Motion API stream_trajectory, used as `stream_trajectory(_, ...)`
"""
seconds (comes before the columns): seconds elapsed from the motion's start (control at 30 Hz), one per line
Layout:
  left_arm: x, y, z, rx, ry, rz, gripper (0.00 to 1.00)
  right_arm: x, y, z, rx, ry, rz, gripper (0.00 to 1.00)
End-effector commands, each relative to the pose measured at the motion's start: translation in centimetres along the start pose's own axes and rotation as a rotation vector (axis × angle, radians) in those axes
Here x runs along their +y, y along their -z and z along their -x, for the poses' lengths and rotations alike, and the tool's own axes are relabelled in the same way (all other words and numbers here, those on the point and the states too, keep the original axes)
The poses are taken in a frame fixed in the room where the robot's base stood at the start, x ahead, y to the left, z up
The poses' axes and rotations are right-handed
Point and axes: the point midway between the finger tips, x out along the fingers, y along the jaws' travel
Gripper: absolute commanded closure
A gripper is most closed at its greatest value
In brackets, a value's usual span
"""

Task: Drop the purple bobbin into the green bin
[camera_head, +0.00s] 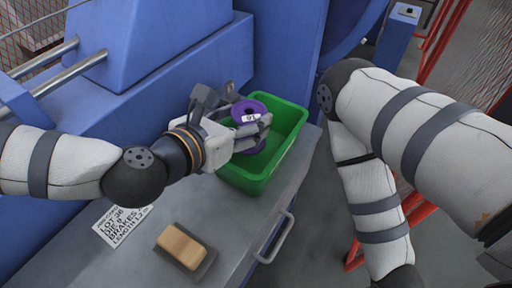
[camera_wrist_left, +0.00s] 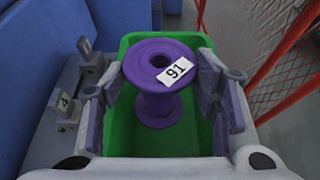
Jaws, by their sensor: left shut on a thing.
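The purple bobbin (camera_head: 249,112) has a white label and sits between the fingers of my left gripper (camera_head: 252,126), which is shut on it. In the left wrist view the bobbin (camera_wrist_left: 158,88) stands upright, its label reading 91, with the left gripper's fingers (camera_wrist_left: 160,100) on both sides of it. The green bin (camera_head: 285,119) is on the grey cabinet top, and the bobbin is held over its opening. The bin also shows behind and below the bobbin in the left wrist view (camera_wrist_left: 190,137). My right gripper is out of view.
A tan block on a dark base (camera_head: 182,246) and a printed sheet (camera_head: 122,222) lie on the grey cabinet top (camera_head: 222,222). A cabinet handle (camera_head: 275,238) sticks out in front. Blue machine housing (camera_head: 160,45) stands behind. Small numbered metal parts (camera_wrist_left: 66,105) show left of the bin.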

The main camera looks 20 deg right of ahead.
Motion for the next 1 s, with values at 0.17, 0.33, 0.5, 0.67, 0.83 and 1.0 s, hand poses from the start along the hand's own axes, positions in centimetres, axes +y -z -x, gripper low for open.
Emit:
stream_trajectory(0.17,0.0,-0.4,0.1,-0.004,-0.002,-0.004,0.33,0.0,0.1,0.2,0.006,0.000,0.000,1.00)
stream_trajectory(0.33,0.0,-0.4,0.1,-0.004,-0.002,-0.004,0.21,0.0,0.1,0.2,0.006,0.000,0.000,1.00)
stream_trajectory(0.5,0.0,-0.4,0.2,-0.003,-0.002,-0.003,0.21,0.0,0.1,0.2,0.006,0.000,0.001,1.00)
stream_trajectory(0.67,0.1,-0.4,2.3,-0.004,-0.003,-0.001,0.21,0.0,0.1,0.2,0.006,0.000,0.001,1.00)
stream_trajectory(0.83,0.1,-0.4,5.9,-0.005,-0.003,-0.002,0.21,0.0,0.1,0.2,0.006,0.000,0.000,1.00)
stream_trajectory(1.0,0.0,-0.4,7.6,-0.004,-0.002,-0.003,0.21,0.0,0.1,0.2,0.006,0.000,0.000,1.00)
